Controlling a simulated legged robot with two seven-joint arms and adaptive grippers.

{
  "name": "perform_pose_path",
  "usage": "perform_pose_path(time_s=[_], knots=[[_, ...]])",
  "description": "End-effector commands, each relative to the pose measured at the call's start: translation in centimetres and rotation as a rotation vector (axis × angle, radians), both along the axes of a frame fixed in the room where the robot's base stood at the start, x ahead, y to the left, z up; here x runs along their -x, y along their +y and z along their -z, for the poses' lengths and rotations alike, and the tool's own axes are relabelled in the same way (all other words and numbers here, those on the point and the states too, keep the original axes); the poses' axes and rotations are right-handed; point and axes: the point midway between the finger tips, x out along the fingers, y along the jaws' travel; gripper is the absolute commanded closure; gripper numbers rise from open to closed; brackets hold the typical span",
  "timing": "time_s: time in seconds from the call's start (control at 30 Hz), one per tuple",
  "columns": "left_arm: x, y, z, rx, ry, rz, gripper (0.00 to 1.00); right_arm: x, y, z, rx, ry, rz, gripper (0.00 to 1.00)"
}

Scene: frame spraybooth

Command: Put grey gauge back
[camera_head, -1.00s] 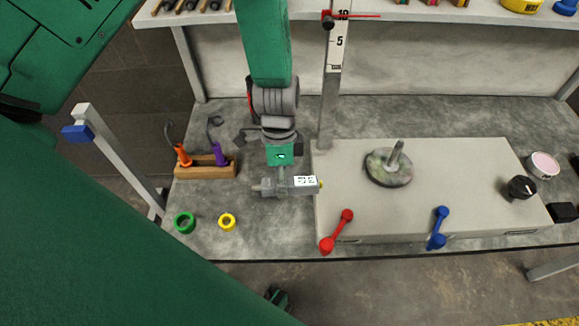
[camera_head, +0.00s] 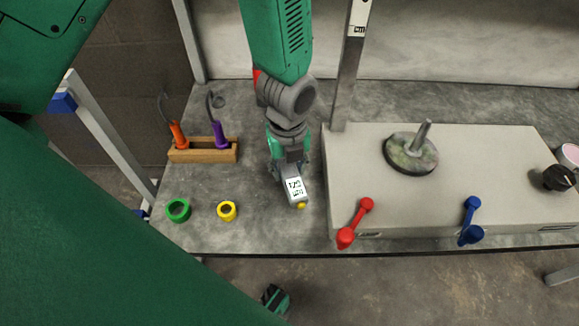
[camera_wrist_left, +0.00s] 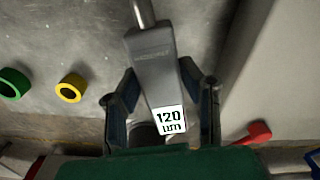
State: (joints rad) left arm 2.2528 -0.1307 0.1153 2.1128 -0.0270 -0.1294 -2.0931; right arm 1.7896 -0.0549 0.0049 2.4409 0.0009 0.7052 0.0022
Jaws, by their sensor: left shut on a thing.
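The grey gauge (camera_head: 294,190) has a white label and a yellow end, and the label reads 120 µm in the left wrist view (camera_wrist_left: 152,75). My left gripper (camera_head: 287,168) is shut on it above the bench, left of the pale box. In the left wrist view the fingers (camera_wrist_left: 166,92) stand on both sides of the gauge's body. A metal rod sticks out of the gauge's far end there. How high the gauge is above the bench is hard to tell.
A wooden holder (camera_head: 187,155) with an orange and a purple tool stands left. A green ring (camera_head: 178,210) and a yellow ring (camera_head: 227,211) lie in front. The pale box (camera_head: 470,145) carries a round disc with a post, a red lever (camera_head: 356,222) and a blue lever (camera_head: 470,220).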

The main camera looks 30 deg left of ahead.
Motion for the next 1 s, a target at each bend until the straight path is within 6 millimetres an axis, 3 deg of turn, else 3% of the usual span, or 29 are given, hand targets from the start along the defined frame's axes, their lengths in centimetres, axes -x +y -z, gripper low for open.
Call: perform_pose_path(time_s=[0.17,0.6,1.0], knots=[[0.0,-0.3,-0.3,-0.004,0.000,0.002,1.00,0.0,0.0,-1.1,0.000,0.000,0.000,0.60],[0.0,-0.1,4.3,-0.001,-0.001,-0.001,1.00,0.0,0.0,1.4,0.000,0.000,0.001,0.60],[0.0,-0.3,5.2,-0.004,0.000,-0.002,1.00,0.0,0.0,1.7,0.000,0.000,0.000,0.60]])
